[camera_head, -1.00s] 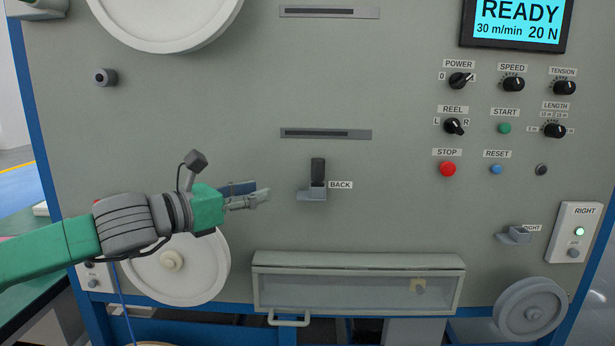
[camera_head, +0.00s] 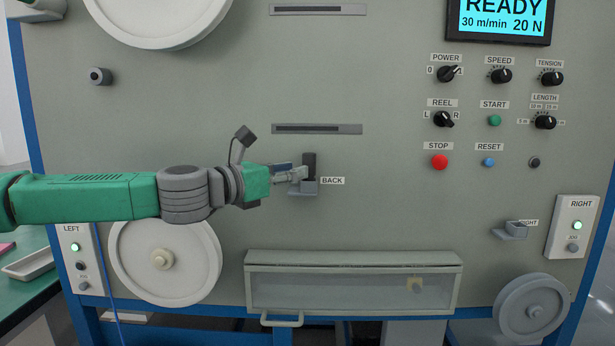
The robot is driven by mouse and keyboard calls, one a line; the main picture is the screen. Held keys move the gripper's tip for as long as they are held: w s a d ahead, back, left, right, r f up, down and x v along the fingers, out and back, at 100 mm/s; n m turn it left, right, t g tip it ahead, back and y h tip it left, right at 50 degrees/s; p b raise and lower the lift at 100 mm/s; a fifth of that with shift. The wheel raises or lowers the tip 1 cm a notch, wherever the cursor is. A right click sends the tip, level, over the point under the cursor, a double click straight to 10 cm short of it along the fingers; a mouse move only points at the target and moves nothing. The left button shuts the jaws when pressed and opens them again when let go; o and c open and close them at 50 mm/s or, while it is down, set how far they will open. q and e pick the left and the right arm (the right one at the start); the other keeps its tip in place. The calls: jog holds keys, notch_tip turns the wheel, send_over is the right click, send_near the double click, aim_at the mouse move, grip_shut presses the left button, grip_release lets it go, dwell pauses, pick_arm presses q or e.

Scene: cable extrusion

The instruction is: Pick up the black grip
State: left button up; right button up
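The black grip (camera_head: 309,160) stands upright in a small grey holder (camera_head: 304,189) beside the BACK label on the machine's front panel. My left gripper (camera_head: 300,171) reaches in from the left, level with the grip. Its fingers look apart, with a lighter finger nearer the camera and a darker one behind. The lighter fingertip overlaps the grip's left side and hides part of it. Whether the fingers touch the grip is not clear. My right gripper is not in view.
An empty-looking grey holder (camera_head: 511,232) sits by another label at the right. A clear-fronted box (camera_head: 350,286) juts out below the grip. A white reel (camera_head: 165,262) lies under my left arm. Knobs and buttons, including the red STOP button (camera_head: 439,162), are at the right.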

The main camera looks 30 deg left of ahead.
aim_at(309, 171)
pick_arm(q)
jog(key=w, duration=0.1)
jog(key=w+d, duration=0.1)
jog(key=w+b, duration=0.1)
jog(key=shift+w+d+f, duration=0.2)
jog(key=shift+d+f, duration=0.05)
jog(key=shift+d, duration=0.1)
jog(key=shift+w+a+f, duration=0.15)
jog(key=shift+w+a, duration=0.2)
jog(key=shift+a, duration=0.15)
jog(key=shift+w+a+f, duration=0.15)
jog(key=shift+w+a, duration=0.15)
jog(key=shift+a, duration=0.15)
jog(key=shift+d+r, duration=0.1)
jog(key=shift+d, duration=0.1)
jog(key=c, duration=0.4)
jog(key=shift+s+d+r, duration=0.1)
jog(key=shift+d+r, duration=0.05)
jog(key=shift+d, duration=0.15)
grip_shut()
jog(key=shift+d, duration=0.35)
jog(key=shift+a, duration=0.2)
